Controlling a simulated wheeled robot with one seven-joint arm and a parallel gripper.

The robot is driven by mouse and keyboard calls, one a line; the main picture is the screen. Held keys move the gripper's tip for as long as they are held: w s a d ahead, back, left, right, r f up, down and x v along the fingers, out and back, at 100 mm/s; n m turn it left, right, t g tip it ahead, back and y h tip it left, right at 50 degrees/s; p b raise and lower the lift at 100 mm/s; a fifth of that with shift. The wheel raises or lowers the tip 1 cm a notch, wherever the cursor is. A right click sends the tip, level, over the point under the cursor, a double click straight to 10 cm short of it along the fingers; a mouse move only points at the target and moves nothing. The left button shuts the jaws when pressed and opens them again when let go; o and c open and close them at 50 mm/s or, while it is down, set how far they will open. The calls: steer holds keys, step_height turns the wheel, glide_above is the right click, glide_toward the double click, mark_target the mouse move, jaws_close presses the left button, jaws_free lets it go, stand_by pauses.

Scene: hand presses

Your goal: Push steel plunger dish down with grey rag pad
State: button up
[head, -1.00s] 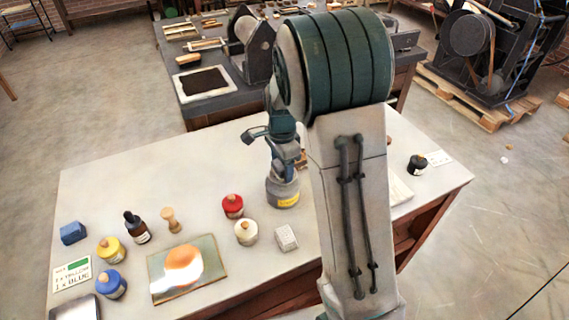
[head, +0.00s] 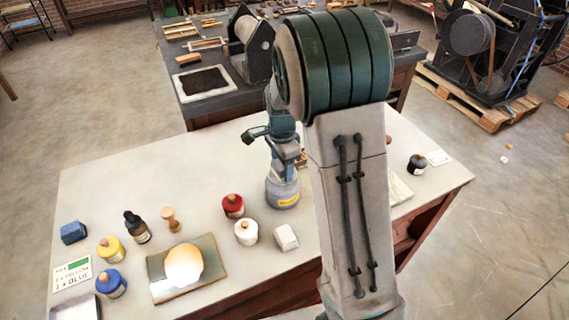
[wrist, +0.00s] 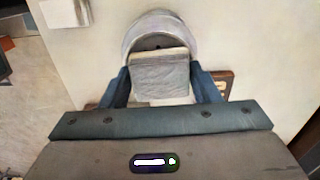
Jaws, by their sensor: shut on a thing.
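The plunger can (head: 283,193), grey with a yellow label, stands upright on the pale table. In the wrist view its round steel dish (wrist: 158,24) lies beyond and partly behind the grey rag pad (wrist: 160,76). My gripper (wrist: 160,82) is shut on the pad, with one blue finger on each side. In the head view my gripper (head: 287,158) is right above the can, small and partly hidden by my arm. The pad overlaps the dish's near part in the wrist view. I cannot tell whether it touches or how far the dish is down.
Red (head: 233,205) and white (head: 246,232) jars and a white block (head: 286,237) stand close to the can. A plate (head: 210,250) with a pale patch, more bottles and a blue block (head: 74,232) are at left. A black jar (head: 417,164) is at right.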

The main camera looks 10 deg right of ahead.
steer(key=shift+r+p, duration=2.8)
steer(key=shift+r, duration=0.7)
